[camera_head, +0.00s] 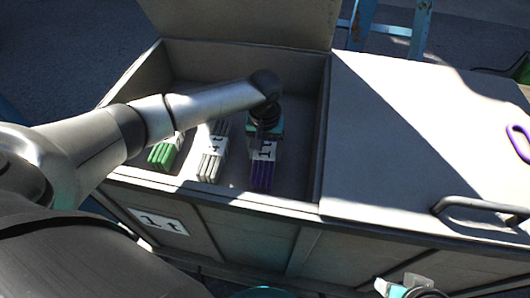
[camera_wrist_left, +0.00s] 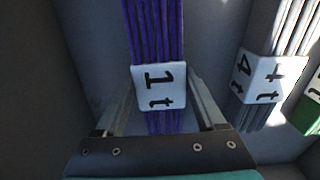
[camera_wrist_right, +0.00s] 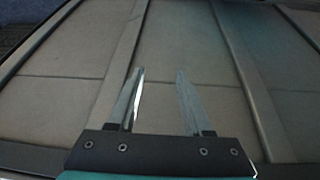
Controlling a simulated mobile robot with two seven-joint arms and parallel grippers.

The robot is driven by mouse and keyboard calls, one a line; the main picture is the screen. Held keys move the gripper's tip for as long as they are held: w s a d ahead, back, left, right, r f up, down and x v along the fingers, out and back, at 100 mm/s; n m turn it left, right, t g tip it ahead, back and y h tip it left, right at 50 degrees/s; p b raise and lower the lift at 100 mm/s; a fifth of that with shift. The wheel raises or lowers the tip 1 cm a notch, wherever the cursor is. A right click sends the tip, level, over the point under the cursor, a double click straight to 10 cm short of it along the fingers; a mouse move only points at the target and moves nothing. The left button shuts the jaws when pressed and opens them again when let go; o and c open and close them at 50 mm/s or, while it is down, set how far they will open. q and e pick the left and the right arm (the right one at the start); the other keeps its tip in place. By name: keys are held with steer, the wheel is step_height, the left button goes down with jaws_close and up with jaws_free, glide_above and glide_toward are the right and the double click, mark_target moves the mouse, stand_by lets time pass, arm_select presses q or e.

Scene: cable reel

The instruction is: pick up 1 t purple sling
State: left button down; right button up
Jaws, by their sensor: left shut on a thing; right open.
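The purple sling (camera_head: 261,174) is a folded bundle with a white label reading "1 t". It lies in the open left compartment of the grey box (camera_head: 318,130). My left gripper (camera_head: 265,135) reaches down into that compartment over the sling. In the left wrist view the purple sling (camera_wrist_left: 155,35) runs between the fingers, and its label (camera_wrist_left: 158,88) sits between the fingertips of my left gripper (camera_wrist_left: 160,85), which is shut on the bundle. My right gripper (camera_head: 405,288) is low at the front, before the box. In the right wrist view its fingers (camera_wrist_right: 160,75) are apart and empty.
A grey sling labelled "4 t" (camera_head: 214,150) and a green sling (camera_head: 164,153) lie left of the purple one. The compartment walls stand close around. The right lid (camera_head: 420,130) is closed, with a handle (camera_head: 480,207) and a purple ring-like piece (camera_head: 519,142) at its right.

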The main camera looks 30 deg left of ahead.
mark_target(265, 151)
arm_select(q)
steer(key=shift+r, duration=0.15)
steer(key=shift+r, duration=0.25)
steer(key=shift+r+p, duration=0.6)
step_height(265, 151, up, 7)
steer(key=p, duration=0.3)
steer(key=shift+f+p, duration=0.1)
steer(key=shift+p, duration=0.25)
step_height(265, 151, up, 11)
steer(key=p, duration=0.5)
arm_select(e)
steer(key=s+d+f+g, duration=0.1)
steer(key=s+f, duration=0.3)
steer(key=f, duration=0.5)
steer(key=s+d+f+g, duration=0.1)
steer(key=s+d+f, duration=0.2)
steer(key=f, duration=0.7)
steer(key=shift+s+h, duration=0.35)
steer(key=shift+h, duration=0.05)
